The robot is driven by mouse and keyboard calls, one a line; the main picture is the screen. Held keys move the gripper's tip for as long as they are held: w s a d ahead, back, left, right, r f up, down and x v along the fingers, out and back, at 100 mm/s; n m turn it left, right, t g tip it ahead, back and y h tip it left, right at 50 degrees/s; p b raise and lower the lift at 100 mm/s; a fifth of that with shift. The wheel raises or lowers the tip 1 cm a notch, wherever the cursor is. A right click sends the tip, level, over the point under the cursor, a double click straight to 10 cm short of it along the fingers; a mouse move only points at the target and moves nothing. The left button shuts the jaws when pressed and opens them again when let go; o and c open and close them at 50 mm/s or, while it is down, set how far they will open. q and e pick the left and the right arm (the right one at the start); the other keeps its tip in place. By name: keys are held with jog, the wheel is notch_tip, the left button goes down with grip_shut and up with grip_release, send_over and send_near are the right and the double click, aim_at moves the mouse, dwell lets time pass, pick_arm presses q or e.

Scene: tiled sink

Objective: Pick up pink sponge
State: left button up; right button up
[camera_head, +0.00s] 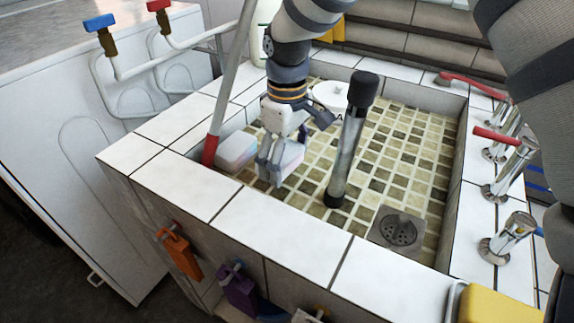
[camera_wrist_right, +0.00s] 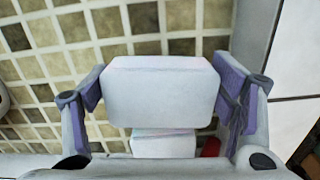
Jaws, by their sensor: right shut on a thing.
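A pale, faintly pink sponge (camera_head: 291,158) is between the fingers of my right gripper (camera_head: 273,160), inside the tiled sink. In the right wrist view, this block-shaped sponge (camera_wrist_right: 163,92) spans the gap between the purple-grey fingers of the right gripper (camera_wrist_right: 164,88), which is shut on it. The head view does not clearly show whether its underside touches the sink floor. A second pale sponge (camera_head: 237,151), pinkish on top and bluish at the side, lies by the sink's left wall. It also shows in the wrist view (camera_wrist_right: 163,145). My left gripper is not in view.
A dark-capped tube (camera_head: 347,145) stands just right of the gripper. A white round dish (camera_head: 331,95) lies behind it. A red-ended pole (camera_head: 211,148) leans at the left rim. The drain (camera_head: 398,229) is front right. Taps (camera_head: 506,186) line the right rim.

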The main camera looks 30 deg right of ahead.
jog(key=s+a+r+p, duration=0.1)
jog(key=s+r, duration=0.2)
jog(key=s+a+r+p, duration=0.1)
jog(key=s+a+r, duration=0.1)
jog(key=s+r, duration=0.1)
jog(key=s+a+r+p, duration=0.1)
jog(key=s+a+r, duration=0.1)
jog(key=s, duration=0.3)
jog(key=shift+a+r, duration=0.25)
jog(key=shift+r, duration=0.3)
jog(key=shift+s+a, duration=0.15)
jog(key=shift+s, duration=0.2)
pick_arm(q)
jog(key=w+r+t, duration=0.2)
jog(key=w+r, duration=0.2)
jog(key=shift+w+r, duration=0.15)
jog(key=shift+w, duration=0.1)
pick_arm(e)
jog(key=shift+o, duration=0.3)
